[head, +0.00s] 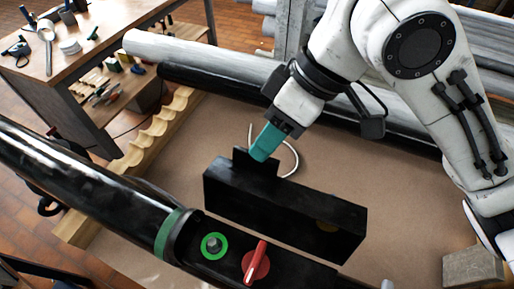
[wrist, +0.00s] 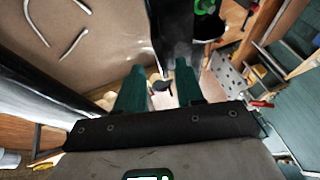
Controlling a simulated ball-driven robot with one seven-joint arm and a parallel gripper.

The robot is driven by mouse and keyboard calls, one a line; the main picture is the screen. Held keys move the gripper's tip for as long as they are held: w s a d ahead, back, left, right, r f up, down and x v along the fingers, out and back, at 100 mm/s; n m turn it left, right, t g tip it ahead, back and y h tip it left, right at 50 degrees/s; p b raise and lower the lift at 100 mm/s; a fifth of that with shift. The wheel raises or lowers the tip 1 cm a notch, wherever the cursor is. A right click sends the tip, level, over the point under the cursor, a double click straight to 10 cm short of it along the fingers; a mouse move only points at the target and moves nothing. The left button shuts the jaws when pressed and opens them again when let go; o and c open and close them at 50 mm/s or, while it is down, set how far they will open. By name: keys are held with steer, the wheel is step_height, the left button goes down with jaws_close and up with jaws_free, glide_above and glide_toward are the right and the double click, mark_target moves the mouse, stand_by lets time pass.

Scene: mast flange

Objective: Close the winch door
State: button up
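The winch door appears to be the black box-like panel (head: 285,210) standing raised beside the black mast (head: 95,185) in the head view. An upright black tab rises at its far left edge. The mast carries a green-ringed button (head: 214,246) and a red lever (head: 256,262). My gripper (head: 263,154) has its teal fingertips over the tab in the head view; I cannot tell whether they touch it. In the wrist view the two fingers (wrist: 160,78) are apart, with a small dark knob-like shape showing between them. A black part with a green ring (wrist: 205,6) lies beyond the fingers.
A brown mat (head: 400,205) covers the worktop. White and black tubes (head: 190,50) lie along the back. A wavy wooden rack (head: 150,135) is at the left, and a tool bench (head: 105,45) stands at the upper left. A grey block (head: 472,267) is at the lower right.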

steer(key=shift+x, duration=2.3)
jaws_close()
